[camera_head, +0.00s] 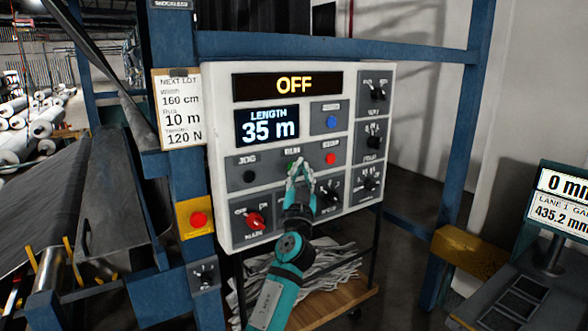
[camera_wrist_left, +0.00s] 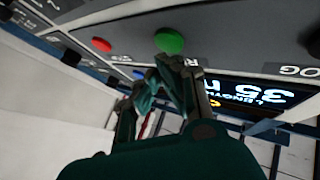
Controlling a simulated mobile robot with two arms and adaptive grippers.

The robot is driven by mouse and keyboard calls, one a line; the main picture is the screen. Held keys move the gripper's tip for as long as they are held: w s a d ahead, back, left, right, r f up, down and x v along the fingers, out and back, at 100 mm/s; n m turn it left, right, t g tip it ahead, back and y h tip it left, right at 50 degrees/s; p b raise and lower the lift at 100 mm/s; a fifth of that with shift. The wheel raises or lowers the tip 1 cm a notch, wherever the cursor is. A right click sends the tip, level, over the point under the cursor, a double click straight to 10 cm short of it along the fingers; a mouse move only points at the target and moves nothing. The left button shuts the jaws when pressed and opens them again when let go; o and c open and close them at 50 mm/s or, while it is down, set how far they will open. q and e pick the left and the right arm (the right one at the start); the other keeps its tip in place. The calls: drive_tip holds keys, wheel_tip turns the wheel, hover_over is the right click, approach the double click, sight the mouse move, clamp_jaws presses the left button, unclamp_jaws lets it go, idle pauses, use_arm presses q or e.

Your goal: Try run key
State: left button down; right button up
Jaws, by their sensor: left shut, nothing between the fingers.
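The control panel (camera_head: 222,190) has a top display reading OFF (camera_head: 293,86) and a blue display reading LENGTH 35 m (camera_head: 267,125). The green run key (camera_head: 294,164) is in the panel's key row, mostly hidden by my left gripper (camera_head: 300,168) in the head view. The fingers are shut and empty. I cannot tell whether they touch the key. My right gripper is not in view.
A red key (camera_head: 330,158) sits right of the green one, a dark JOG key (camera_head: 249,176) left. A blue key (camera_head: 332,121) is above. A red MAIN knob (camera_head: 255,220) is below. A yellow box with a red stop button (camera_head: 199,219) and a lot card (camera_head: 181,110) are left.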

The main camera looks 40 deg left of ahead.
use_arm(q)
drive_tip(key=shift+w+a, duration=0.15)
drive_tip(key=shift+a, duration=0.15)
drive_tip(key=shift+w+a+b, duration=0.1)
drive_tip(key=shift+a+b, duration=0.35)
idle(0.7)
drive_tip(key=shift+d, duration=0.1)
drive_tip(key=shift+s+d, duration=0.3)
drive_tip(key=shift+d, duration=0.4)
drive_tip(key=d, duration=0.1)
drive_tip(key=s+d, duration=0.1)
drive_tip(key=d, duration=0.1)
drive_tip(key=s+d, duration=0.1)
drive_tip(key=shift+d, duration=0.3)
idle(0.9)
